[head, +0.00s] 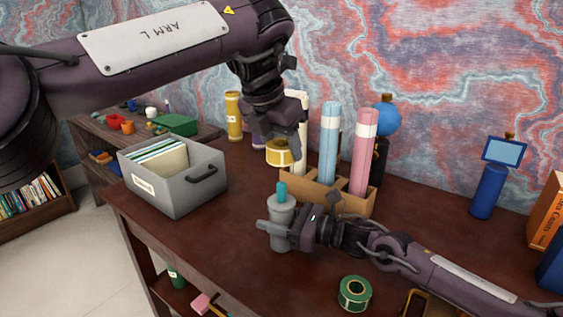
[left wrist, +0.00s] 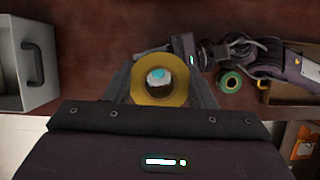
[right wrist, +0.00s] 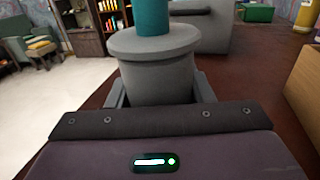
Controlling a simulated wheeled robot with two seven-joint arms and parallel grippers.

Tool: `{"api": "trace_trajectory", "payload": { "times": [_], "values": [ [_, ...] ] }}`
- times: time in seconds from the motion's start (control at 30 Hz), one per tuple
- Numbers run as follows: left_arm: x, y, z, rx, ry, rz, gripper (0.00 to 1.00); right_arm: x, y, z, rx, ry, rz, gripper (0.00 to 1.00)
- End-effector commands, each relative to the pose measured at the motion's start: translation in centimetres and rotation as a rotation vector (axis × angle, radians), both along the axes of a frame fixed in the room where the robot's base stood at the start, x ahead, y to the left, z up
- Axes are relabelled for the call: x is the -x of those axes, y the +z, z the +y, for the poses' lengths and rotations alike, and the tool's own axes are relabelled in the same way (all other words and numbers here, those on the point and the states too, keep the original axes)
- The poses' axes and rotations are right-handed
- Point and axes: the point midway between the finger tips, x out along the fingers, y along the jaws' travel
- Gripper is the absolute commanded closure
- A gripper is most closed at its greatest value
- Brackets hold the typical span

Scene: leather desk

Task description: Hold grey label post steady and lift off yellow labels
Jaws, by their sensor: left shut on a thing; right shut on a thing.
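The grey label post (head: 281,212) stands upright on the desk with a teal peg (head: 281,191) on top. My right gripper (head: 270,232) is shut around its body; the right wrist view shows the grey post (right wrist: 155,75) and teal peg (right wrist: 153,22) between the fingers. My left gripper (head: 288,142) is shut on the yellow labels (head: 278,154), a roll held in the air above the post, clear of the peg. In the left wrist view the yellow labels (left wrist: 140,90) form a ring, with the teal peg (left wrist: 157,74) visible below through its hole.
A grey file box (head: 182,195) stands to the left of the post. A wooden holder (head: 318,196) with blue and pink tubes stands behind it. A green roll (head: 355,293) lies near the front edge. A blue stand (head: 487,190) is at the right.

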Motion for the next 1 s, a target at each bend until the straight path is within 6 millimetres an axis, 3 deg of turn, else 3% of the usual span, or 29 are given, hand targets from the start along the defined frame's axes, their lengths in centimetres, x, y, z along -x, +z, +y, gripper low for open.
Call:
{"api": "trace_trajectory", "payload": {
  "times": [0.27,0.3,0.5,0.8,1.0],
  "values": [
    [0.0,0.3,0.0,0.000,0.000,0.000,0.73,0.0,0.0,0.0,0.000,0.000,0.000,0.77],
    [0.0,0.3,0.0,0.000,0.000,0.000,0.73,0.0,0.0,0.0,0.000,0.000,0.000,0.50],
    [0.0,0.3,0.0,0.000,0.000,0.000,0.73,0.0,0.0,0.0,0.000,0.000,0.000,0.28],
    [0.0,0.3,0.0,0.000,0.000,0.000,0.73,0.1,0.0,-0.3,0.000,-0.001,0.000,0.28],
    [0.0,0.3,0.0,0.000,0.000,0.000,0.73,1.1,-0.1,-3.1,0.002,-0.003,0.001,0.28]
  ]
}}
